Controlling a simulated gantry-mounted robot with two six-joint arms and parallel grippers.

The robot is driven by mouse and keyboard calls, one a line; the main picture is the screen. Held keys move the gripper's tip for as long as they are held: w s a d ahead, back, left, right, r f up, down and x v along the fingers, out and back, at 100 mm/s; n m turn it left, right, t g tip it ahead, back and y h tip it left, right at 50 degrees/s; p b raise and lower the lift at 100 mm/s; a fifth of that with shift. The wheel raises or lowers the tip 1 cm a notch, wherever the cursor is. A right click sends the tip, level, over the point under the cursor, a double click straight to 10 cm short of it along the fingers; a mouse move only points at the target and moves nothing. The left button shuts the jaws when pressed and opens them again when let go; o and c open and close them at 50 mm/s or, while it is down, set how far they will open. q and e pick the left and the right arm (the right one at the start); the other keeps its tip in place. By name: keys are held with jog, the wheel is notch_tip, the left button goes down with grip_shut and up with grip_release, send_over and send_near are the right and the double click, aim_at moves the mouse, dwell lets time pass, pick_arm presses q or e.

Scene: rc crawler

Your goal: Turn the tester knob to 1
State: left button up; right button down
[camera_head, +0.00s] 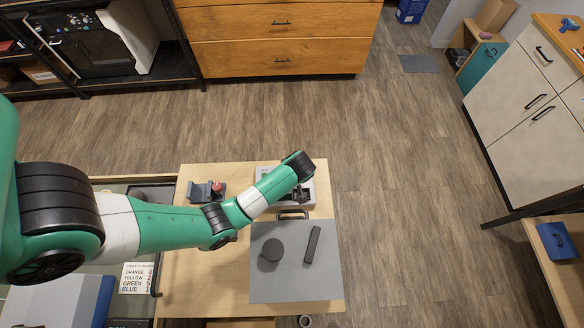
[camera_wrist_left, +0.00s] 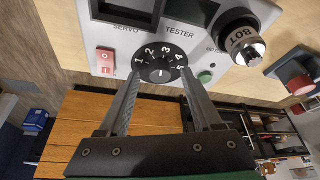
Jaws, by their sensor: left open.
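The servo tester (camera_head: 308,195) is a light grey box on the wooden table, partly hidden under my left arm. In the left wrist view its panel (camera_wrist_left: 112,38) reads "SERVO TESTER". The black round knob (camera_wrist_left: 160,72) sits on it with white numbers 1 to 5 around its dial. A small white mark shows on the knob; I cannot tell surely which number it points to. My left gripper (camera_wrist_left: 161,78) is open, its fingers either side of the knob's lower part; contact cannot be told. In the head view the fingers are hidden behind the wrist. My right gripper is not in view.
The tester panel carries a red switch (camera_wrist_left: 105,62) and a green button (camera_wrist_left: 205,76). A silver-topped cylinder (camera_wrist_left: 240,42) stands beside them. A grey mat (camera_head: 290,285) holds a black round piece (camera_head: 271,250) and a black bar (camera_head: 312,245). A grey holder (camera_head: 203,194) stands left.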

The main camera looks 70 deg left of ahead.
pick_arm(q)
jog(key=shift+a+f, duration=0.15)
jog(key=shift+f, duration=0.15)
jog(key=shift+c, duration=0.2)
grip_shut()
